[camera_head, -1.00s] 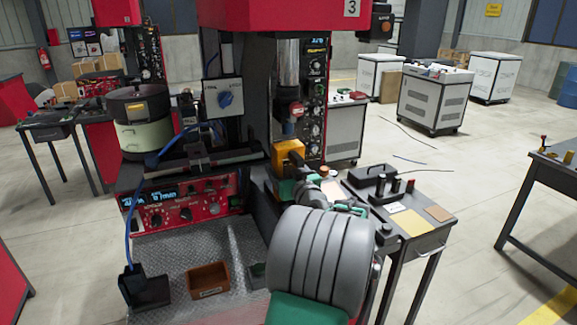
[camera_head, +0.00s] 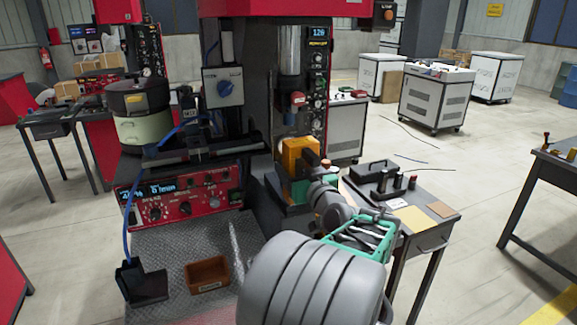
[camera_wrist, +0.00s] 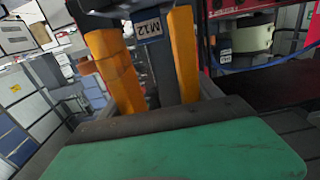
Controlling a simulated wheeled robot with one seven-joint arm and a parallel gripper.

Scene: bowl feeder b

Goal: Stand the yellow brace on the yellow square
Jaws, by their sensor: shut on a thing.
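The yellow brace (camera_head: 300,155) is an orange-yellow block at the press, low in front of its column in the head view. In the wrist view the brace (camera_wrist: 115,72) shows as two orange uprights with a dark part labelled M12 between them. My gripper (camera_wrist: 160,85) is shut on the brace; its fingertips are partly hidden. Whether the brace touches the press is not clear. The yellow square (camera_head: 411,220) lies flat and empty on the small side table, right of and nearer than the brace.
The side table (camera_head: 385,200) also bears a dark stand with upright pegs (camera_head: 388,182) and a brown square (camera_head: 443,209). The press (camera_head: 290,100) rises close around the brace. A brown bin (camera_head: 207,275) sits on the metal plate at left.

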